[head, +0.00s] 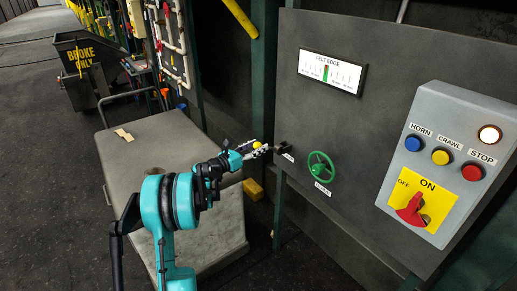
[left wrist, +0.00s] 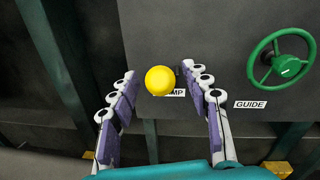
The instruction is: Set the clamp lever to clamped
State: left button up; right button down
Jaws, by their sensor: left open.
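The clamp lever ends in a yellow ball knob (head: 257,145), with a dark mount on the grey panel behind it. In the left wrist view the knob (left wrist: 159,80) partly covers the clamp label (left wrist: 176,92). My left gripper (head: 260,150) reaches the panel from the left. Its jaws are open, one finger on each side of the knob in the left wrist view, with visible gaps. The lever's shaft is mostly hidden behind the knob. My right gripper is not in view.
A green guide handwheel (head: 320,167) sits right of the lever and also shows in the left wrist view (left wrist: 282,58). A control box (head: 452,160) with buttons and a red switch is farther right. A grey cabinet (head: 165,150) stands below my left arm.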

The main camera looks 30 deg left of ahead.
pick_arm(q)
jog(key=shift+w+d, duration=0.2)
jog(key=shift+w, duration=0.3)
grip_shut()
jog(key=shift+r, duration=0.1)
